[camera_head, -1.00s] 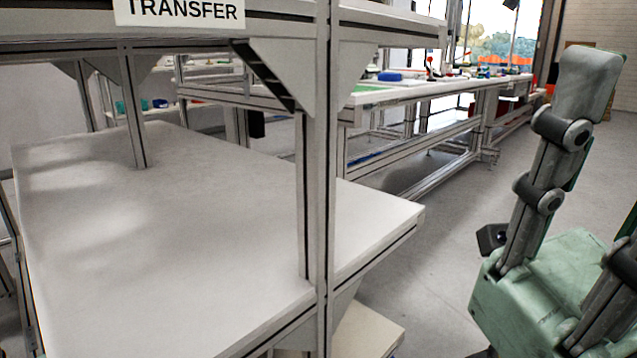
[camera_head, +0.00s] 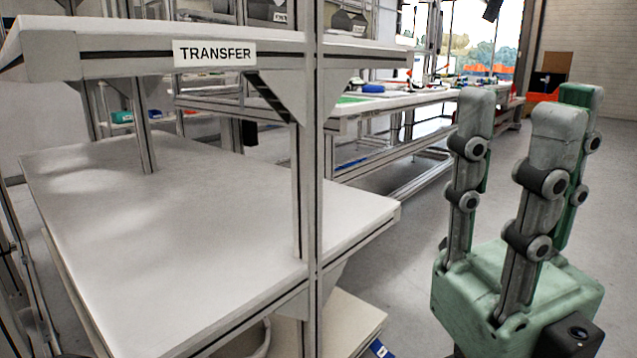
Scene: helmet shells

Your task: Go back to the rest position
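My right gripper (camera_head: 520,125) stands at the right of the head view, green and grey, with its fingers pointing up. Its fingers are spread apart and nothing is between them. It is to the right of the transfer rack and does not appear to touch it. My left gripper is not in the head view. No helmet shell can be made out clearly. Some dark grey items (camera_head: 347,20) sit above the rack's upper shelf at the top of the picture, partly cut off.
The rack with the TRANSFER label (camera_head: 214,53) fills the left and middle. Its wide lower shelf (camera_head: 200,220) is empty. A metal post (camera_head: 310,160) rises at its front. A long workbench (camera_head: 395,100) runs behind. Grey floor (camera_head: 400,240) is clear between rack and gripper.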

